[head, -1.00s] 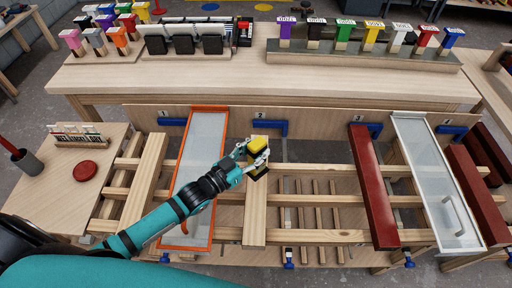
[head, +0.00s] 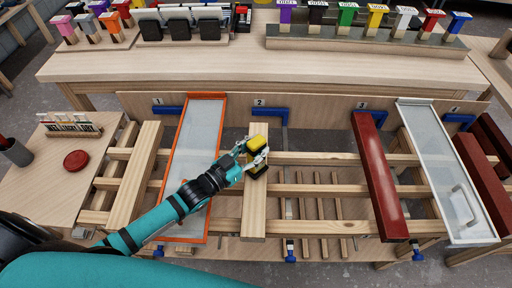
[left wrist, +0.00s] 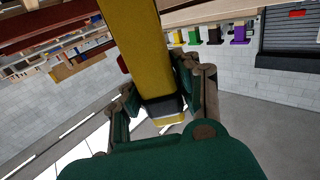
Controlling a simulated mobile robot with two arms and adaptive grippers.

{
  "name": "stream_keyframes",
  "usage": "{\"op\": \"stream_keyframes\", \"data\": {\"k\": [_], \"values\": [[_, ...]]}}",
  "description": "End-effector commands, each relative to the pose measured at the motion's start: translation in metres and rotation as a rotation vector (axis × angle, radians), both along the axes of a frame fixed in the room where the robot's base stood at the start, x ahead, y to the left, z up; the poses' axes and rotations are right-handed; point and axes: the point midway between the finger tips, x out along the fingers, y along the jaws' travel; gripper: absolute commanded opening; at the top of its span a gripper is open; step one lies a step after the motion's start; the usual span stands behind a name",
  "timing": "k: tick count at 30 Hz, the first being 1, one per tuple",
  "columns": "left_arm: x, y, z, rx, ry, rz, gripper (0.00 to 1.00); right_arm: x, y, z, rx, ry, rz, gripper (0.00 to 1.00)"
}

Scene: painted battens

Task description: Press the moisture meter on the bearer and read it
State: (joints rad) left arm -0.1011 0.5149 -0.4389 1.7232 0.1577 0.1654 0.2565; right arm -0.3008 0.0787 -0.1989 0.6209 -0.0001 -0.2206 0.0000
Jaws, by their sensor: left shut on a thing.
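My left gripper (head: 257,157) is shut on the moisture meter, a small yellow and black block (head: 258,144). I cannot tell whether the meter touches wood. In the left wrist view the meter's long yellow body (left wrist: 145,45) lies between the fingers, with a dark band and pale end below. No reading shows. Which timber is the bearer is not clear. My right gripper is out of view.
An orange-framed panel (head: 194,150) lies left of the board. A dark red batten (head: 377,175) and a white-framed panel (head: 445,170) lie right. Blue clamps (head: 285,115) line the back. A side table holds a red disc (head: 76,160).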

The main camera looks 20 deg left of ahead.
Motion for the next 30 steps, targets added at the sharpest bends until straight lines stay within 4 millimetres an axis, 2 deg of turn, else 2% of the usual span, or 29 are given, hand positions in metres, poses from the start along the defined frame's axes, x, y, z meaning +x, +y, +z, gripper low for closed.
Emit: {"op": "stream_keyframes", "data": {"k": [30], "values": [[0.0003,-0.0002,-0.0053,-0.001,-0.002,0.0,0.08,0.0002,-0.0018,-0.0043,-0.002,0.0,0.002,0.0]]}}
